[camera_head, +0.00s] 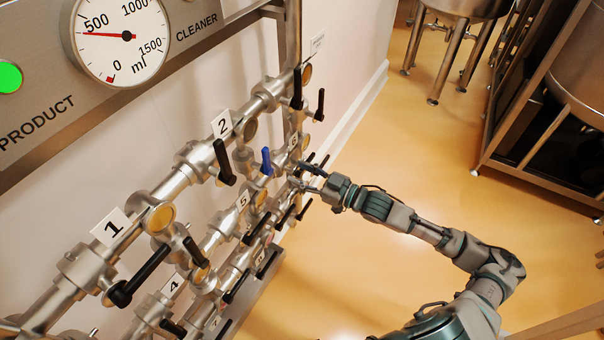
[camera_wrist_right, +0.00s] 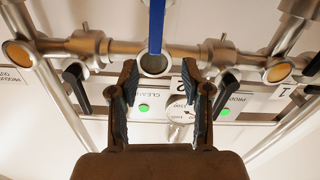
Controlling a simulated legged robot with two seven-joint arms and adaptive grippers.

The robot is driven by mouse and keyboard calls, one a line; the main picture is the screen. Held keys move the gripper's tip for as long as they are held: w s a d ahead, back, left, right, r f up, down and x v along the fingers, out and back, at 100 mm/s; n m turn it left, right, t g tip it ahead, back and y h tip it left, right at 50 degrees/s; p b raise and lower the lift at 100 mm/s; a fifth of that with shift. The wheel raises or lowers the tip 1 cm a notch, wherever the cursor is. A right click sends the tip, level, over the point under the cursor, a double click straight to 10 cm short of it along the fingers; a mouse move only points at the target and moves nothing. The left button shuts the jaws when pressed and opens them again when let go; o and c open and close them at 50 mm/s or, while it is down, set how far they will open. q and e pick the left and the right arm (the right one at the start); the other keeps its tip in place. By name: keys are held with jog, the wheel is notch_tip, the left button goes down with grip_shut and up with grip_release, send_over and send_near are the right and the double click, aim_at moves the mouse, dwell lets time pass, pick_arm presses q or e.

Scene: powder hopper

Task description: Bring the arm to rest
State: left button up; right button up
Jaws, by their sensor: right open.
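My right arm (camera_head: 400,217) comes in from the lower right of the head view and reaches to the pipe rack. My right gripper (camera_head: 310,180) is beside the valves near the label 6, with its fingers apart. In the wrist view the right gripper (camera_wrist_right: 163,105) is open and nothing is between its fingers. A blue valve handle (camera_head: 266,161) stands just left of the gripper in the head view. A blue handle (camera_wrist_right: 156,25) also shows in the wrist view, beyond the fingertips. My left gripper is not in view.
Steel pipes with several black handles (camera_head: 224,162) fill the left side. A panel with a dial (camera_head: 119,38) and a green light (camera_head: 9,77) is above them. A steel vessel (camera_head: 470,8) on legs and a metal frame (camera_head: 530,125) stand at the right. The floor between is clear.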

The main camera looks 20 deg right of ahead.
dwell(0.4)
